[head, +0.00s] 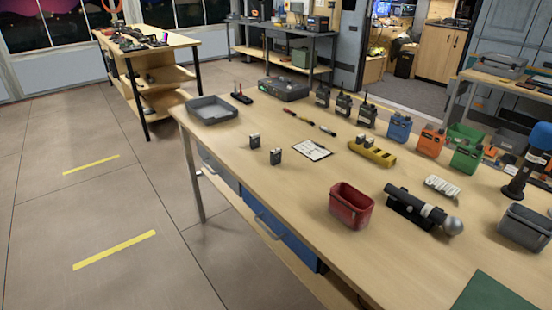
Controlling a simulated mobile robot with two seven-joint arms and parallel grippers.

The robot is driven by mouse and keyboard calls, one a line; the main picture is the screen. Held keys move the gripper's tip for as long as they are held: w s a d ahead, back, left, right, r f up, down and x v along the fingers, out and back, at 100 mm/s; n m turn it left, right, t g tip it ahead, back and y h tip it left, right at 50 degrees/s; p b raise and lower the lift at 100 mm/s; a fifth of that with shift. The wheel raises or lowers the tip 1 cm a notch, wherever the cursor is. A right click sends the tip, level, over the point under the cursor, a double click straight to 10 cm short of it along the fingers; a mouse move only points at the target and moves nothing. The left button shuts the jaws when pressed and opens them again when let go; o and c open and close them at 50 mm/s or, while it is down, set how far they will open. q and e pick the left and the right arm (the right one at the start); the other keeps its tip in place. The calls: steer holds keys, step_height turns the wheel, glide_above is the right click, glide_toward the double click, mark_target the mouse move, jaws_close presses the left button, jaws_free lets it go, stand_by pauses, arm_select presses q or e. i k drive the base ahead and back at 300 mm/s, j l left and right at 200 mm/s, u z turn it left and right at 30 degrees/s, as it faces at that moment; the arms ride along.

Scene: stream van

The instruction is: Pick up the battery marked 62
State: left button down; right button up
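One block (255,142) is a little farther back. The other block (276,157) is nearer and to the right, apart from the first. Any number on them is too small to read, so I cannot tell which is marked 62. A yellow holder (371,153) with small dark pieces in it lies to their right; its markings are also unreadable. Neither of my grippers shows in the head view.
A white note (312,150) lies right of the blocks. A grey tray (212,110) is at the far left corner. Black radios (343,104), blue and orange units (399,127) line the back. A red bin (351,205) and black cylindrical device (423,210) stand nearer. The table's front left is clear.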

mark_target(275, 154)
steer(key=z, duration=0.8)
steer(key=j+z, duration=0.3)
steer(key=z, duration=0.15)
steer(key=j+z, duration=0.4)
steer(key=k+j+z, duration=0.1)
steer(key=j+z, duration=0.15)
steer(key=k+j+z, duration=0.1)
steer(key=j+z, duration=0.15)
steer(key=j, duration=0.2)
steer(key=k+j, duration=0.15)
steer(key=j, duration=0.2)
steer(key=k+j+z, duration=0.15)
steer(key=j, duration=0.25)
steer(key=k+j, duration=0.15)
steer(key=j, duration=0.2)
steer(key=k+j+z, duration=0.1)
steer(key=j, duration=0.25)
steer(key=k, duration=0.05)
